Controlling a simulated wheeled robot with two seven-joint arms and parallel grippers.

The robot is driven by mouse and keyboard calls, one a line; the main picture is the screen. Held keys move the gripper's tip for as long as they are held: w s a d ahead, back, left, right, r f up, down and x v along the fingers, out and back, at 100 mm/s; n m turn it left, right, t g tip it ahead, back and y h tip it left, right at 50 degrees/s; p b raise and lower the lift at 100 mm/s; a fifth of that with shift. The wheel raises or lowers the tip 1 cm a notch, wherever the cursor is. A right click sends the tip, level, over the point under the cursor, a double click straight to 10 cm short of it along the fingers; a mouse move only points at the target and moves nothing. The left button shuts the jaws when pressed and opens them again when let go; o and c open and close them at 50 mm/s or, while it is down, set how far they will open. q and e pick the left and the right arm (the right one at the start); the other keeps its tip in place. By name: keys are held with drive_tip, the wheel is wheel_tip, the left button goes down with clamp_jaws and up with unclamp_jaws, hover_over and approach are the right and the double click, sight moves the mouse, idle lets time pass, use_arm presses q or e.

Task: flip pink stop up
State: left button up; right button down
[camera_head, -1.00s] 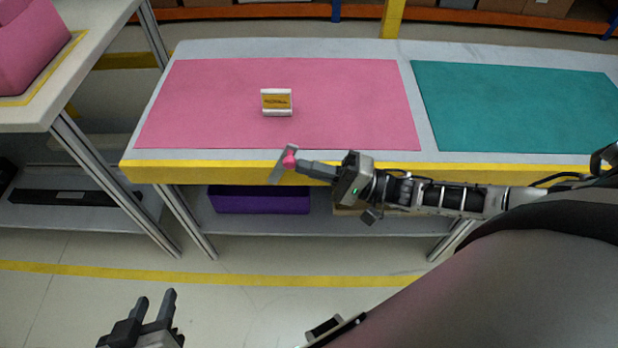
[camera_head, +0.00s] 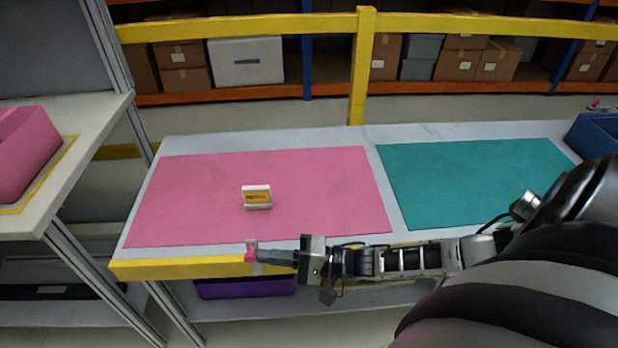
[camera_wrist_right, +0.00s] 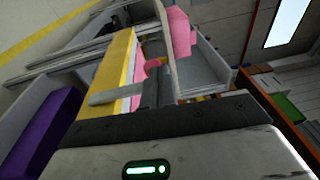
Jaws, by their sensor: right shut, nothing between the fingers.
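The pink stop, a pink piece (camera_head: 251,254) with a grey plate across it, is at the fingertips of my right gripper (camera_head: 268,256). That gripper is shut, at the yellow front edge of the table. The pink piece looks against the fingertips, but I cannot make out how it touches them. In the right wrist view, a grey plate (camera_wrist_right: 169,55) and pink (camera_wrist_right: 150,64) show just past the fingers. The plate stands roughly upright in the head view. My left gripper is out of view.
A small white block with a yellow label (camera_head: 257,197) stands on the pink mat (camera_head: 330,190). A teal mat (camera_head: 470,180) lies to its right, and a blue bin (camera_head: 595,140) stands at the right edge. A purple bin (camera_head: 245,288) sits below. A pink bin (camera_head: 25,150) is at left.

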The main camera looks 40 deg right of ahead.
drive_tip(key=shift+w+a+r, duration=0.15)
drive_tip(key=shift+a+r, duration=0.1)
drive_tip(key=shift+r, duration=0.05)
drive_tip(key=r+v, duration=0.2)
drive_tip(key=v, duration=1.2)
drive_tip(key=shift+r, duration=0.25)
drive_tip(key=shift+d, duration=0.15)
drive_tip(key=w+a+f+n+g+h, duration=0.1)
drive_tip(key=a+f+n+h, duration=0.15)
drive_tip(key=a, duration=0.55)
drive_tip(key=w+a+f+n+g+h, duration=0.1)
drive_tip(key=w+a+n+h, duration=0.2)
drive_tip(key=a, duration=0.4)
drive_tip(key=s+d+r+n+g+h, duration=0.2)
drive_tip(key=s+n+g+h, duration=0.15)
drive_tip(key=s, duration=0.25)
drive_tip(key=s+d+r+n+g+h, duration=0.2)
drive_tip(key=s+g+h, duration=0.2)
drive_tip(key=s, duration=0.2)
drive_tip(key=w+a+f+t+y, duration=0.2)
drive_tip(key=w+a+f+t, duration=0.3)
drive_tip(key=w+f+t, duration=0.1)
drive_tip(key=shift+a+n+t+y, duration=0.15)
drive_tip(key=shift+n+t+y, duration=0.15)
drive_tip(key=shift+t, duration=0.05)
